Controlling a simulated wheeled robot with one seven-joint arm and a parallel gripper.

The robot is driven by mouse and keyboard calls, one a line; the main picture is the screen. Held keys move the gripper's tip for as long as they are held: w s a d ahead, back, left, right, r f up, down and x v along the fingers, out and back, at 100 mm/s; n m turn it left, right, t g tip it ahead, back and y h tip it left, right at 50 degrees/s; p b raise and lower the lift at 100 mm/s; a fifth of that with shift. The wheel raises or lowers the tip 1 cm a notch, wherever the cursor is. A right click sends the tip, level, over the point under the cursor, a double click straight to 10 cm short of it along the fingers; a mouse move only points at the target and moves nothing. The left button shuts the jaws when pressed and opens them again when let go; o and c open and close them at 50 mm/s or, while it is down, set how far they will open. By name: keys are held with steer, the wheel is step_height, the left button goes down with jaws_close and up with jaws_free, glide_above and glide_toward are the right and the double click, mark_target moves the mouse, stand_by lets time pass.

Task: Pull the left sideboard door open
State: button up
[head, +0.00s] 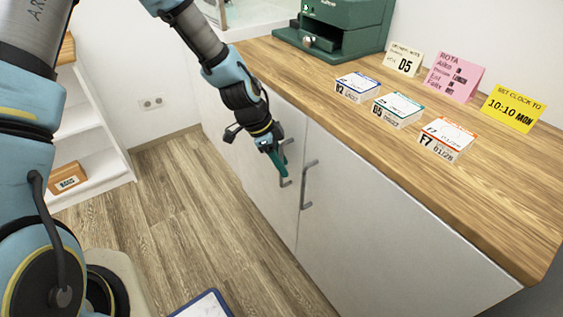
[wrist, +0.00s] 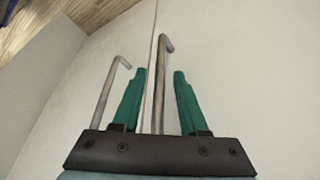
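The sideboard's pale left door (head: 262,185) looks flush with the right door (head: 370,230), a thin seam between them. The left door's bar handle (head: 287,165) is partly covered by my gripper (head: 279,160) in the head view. In the wrist view, floor is at the top, and the left door's handle (wrist: 162,75) stands between the two green fingers of my gripper (wrist: 158,85). The fingers are open, with a gap on each side of the bar. The handle's near end is hidden behind the gripper body. The right door's handle (head: 307,185) also shows in the wrist view (wrist: 110,90), outside the fingers.
The wooden sideboard top (head: 345,120) holds several labelled blocks, standing cards and a green machine (head: 345,28). A white shelf (head: 95,135) stands at the left. The wood floor (head: 190,220) before the doors is mostly clear, except a blue-edged board (head: 205,303) low in the picture.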

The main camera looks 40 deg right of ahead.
jaws_close()
stand_by(1.2)
